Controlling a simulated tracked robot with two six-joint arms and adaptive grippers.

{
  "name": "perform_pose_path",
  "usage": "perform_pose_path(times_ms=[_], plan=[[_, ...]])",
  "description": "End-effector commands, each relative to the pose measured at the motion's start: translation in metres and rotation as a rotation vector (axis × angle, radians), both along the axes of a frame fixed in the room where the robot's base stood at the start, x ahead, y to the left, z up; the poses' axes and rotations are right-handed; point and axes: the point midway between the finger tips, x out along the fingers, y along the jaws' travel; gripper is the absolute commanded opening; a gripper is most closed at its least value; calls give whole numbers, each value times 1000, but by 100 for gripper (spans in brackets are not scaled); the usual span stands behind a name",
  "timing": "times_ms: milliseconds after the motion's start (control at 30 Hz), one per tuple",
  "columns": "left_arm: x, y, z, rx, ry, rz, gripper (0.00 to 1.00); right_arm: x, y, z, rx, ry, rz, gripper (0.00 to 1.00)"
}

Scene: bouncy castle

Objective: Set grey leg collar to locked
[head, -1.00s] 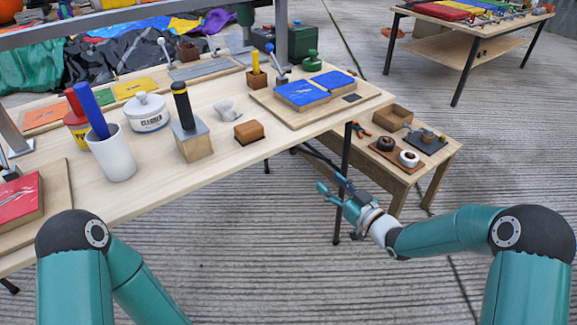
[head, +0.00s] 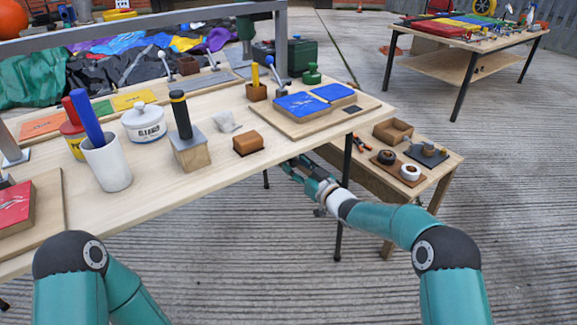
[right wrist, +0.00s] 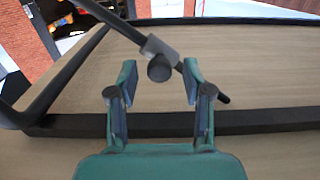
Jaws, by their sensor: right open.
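The grey leg collar (right wrist: 162,48) shows in the right wrist view, around a thin dark bar (right wrist: 100,12) that slants beneath the table. A round dark knob (right wrist: 159,68) sticks out from the collar toward my camera. My right gripper (right wrist: 158,86) is open, with one finger on either side of the knob; whether they touch it I cannot tell. In the head view my right gripper (head: 295,170) is under the long table's front edge, and I cannot make out the collar there. My left gripper is outside the frame.
The long wooden table (head: 150,205) carries a white cup (head: 107,165), a lidded white pot (head: 144,124) and blue panels (head: 303,105). A black table leg (head: 344,200) stands beside my right gripper. A low bench (head: 440,172) stands to the right. Concrete floor in front is clear.

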Motion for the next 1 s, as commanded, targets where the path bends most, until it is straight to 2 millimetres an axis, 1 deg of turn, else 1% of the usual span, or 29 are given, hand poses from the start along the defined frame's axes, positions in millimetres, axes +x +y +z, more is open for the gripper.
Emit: perform_pose_path(times_ms=[100,200,567,667,700,867,900,1000], plan=[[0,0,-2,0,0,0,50,8,7,-1,-1,-1,1,50],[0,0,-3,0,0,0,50,12,10,0,1,-1,1,50],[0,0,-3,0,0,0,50,14,11,0,-1,1,0,50],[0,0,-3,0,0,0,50,14,11,0,0,0,0,35],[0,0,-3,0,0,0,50,14,12,0,0,0,0,28],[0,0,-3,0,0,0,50,14,12,0,0,0,1,2],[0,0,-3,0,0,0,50,14,12,0,0,0,1,0],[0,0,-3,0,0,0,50,14,12,0,0,0,1,0]])
